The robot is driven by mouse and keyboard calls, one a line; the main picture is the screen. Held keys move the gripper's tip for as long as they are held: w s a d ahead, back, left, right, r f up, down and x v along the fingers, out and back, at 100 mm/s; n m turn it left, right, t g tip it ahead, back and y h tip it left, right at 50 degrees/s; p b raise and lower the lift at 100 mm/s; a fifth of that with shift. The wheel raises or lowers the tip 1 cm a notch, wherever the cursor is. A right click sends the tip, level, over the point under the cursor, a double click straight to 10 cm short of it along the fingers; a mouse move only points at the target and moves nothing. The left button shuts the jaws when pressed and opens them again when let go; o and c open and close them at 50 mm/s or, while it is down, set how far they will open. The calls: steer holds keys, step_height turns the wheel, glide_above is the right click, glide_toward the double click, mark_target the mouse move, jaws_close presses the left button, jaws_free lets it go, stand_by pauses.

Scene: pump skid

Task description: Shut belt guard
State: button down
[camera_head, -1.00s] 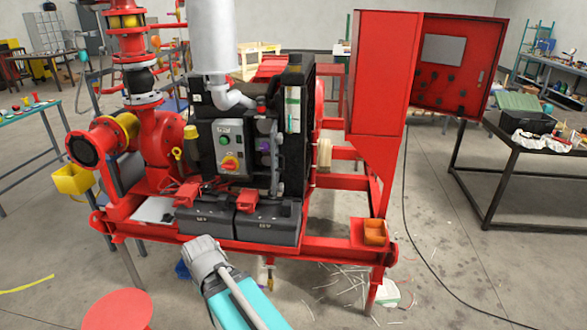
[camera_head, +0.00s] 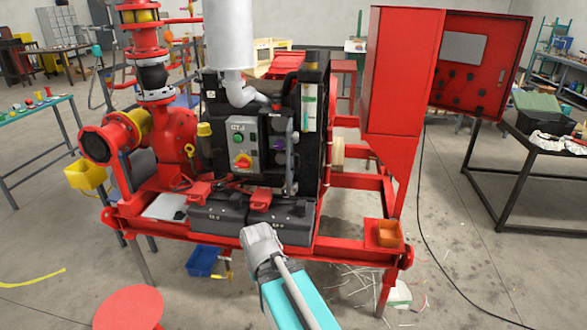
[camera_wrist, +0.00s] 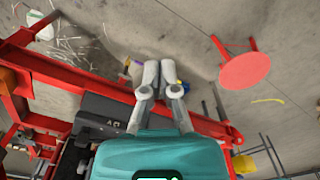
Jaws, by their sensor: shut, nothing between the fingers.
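The red pump skid (camera_head: 345,255) stands in the middle of the head view. No part of it shows clearly as the belt guard. A pale round wheel (camera_head: 337,153) sits behind the black engine block, partly hidden. A tall red cabinet (camera_head: 398,80) stands at the right of the skid, with a red panel (camera_head: 470,60) swung out to its right. My gripper (camera_wrist: 160,72) is shut and empty in the wrist view, its two grey fingers side by side above the floor. My teal arm reaches up in front of the skid's front rail in the head view.
Two black batteries (camera_head: 280,222) sit on the skid's front. An orange bin (camera_head: 389,234) sits on its right corner. A red round stool (camera_head: 128,308) stands front left, also in the wrist view (camera_wrist: 245,70). A dark table (camera_head: 530,155) is at right. A black cable crosses the right floor.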

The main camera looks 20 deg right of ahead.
steer(key=w+d+r+m+t+y+b, duration=0.1)
steer(key=w+d+m+t+y+b, duration=0.3)
steer(key=w, duration=0.6)
steer(key=w+d+r+m+t+y+b, duration=0.1)
steer(key=w+d+t+y, duration=0.2)
steer(key=w+d, duration=0.5)
steer(key=w+d+r+m+t+b, duration=0.1)
steer(key=w+d+r+m+t, duration=0.1)
steer(key=d, duration=0.5)
steer(key=w+d+r+m+t+h+b, duration=0.1)
steer(key=w+d+r+m+t, duration=0.2)
steer(key=d, duration=0.5)
steer(key=w+d+r+m+t+h+b, duration=0.1)
steer(key=w+d+r+m+t, duration=0.2)
steer(key=w+d+m+t, duration=0.2)
steer(key=w+d, duration=0.1)
steer(key=d, duration=0.2)
steer(key=shift+d+b, duration=0.2)
steer(key=shift+b, duration=0.15)
steer(key=shift+w, duration=0.15)
